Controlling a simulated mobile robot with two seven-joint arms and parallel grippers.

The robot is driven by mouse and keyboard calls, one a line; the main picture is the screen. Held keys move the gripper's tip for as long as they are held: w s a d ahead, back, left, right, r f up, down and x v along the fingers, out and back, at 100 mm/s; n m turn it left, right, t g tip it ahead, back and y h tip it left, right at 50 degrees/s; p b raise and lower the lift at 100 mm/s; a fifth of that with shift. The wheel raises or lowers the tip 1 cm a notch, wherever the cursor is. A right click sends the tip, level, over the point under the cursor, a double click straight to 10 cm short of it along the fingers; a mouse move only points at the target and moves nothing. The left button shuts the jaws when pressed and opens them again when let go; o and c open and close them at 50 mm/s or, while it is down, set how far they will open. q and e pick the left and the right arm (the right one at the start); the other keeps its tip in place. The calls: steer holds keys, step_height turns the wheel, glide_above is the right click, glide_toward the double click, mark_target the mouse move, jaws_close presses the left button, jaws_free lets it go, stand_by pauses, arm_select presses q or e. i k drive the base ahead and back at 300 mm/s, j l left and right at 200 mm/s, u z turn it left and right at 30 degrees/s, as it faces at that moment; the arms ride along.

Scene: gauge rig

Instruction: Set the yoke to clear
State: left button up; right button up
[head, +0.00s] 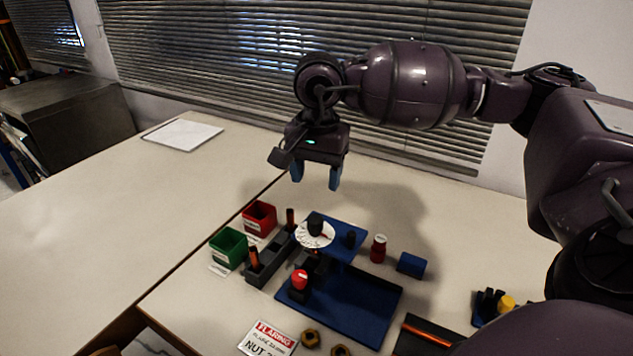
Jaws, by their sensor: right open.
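A blue rig (350,307) stands on the table below my right gripper. It has a raised blue plate (345,232) with a white dial (314,236) under a black knob (315,222). A red knob (300,279) sits on a dark block at its left side. I cannot tell which part is the yoke, and the dial's marks are too small to read. My right gripper (316,178) is open and empty, its blue fingers pointing down above and behind the dial, apart from the rig. My left gripper is not in view.
A green bin (228,247), a red bin (259,219) and a grey rack (270,261) stand left of the rig. A red-capped bottle (378,249) and blue block (411,265) are to its right. A flaring sign (267,341) and brass nuts (309,339) lie in front. The left table is mostly clear.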

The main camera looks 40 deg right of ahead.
mark_target(343, 240)
steer(key=k+j, duration=0.8)
steer(key=k, duration=0.05)
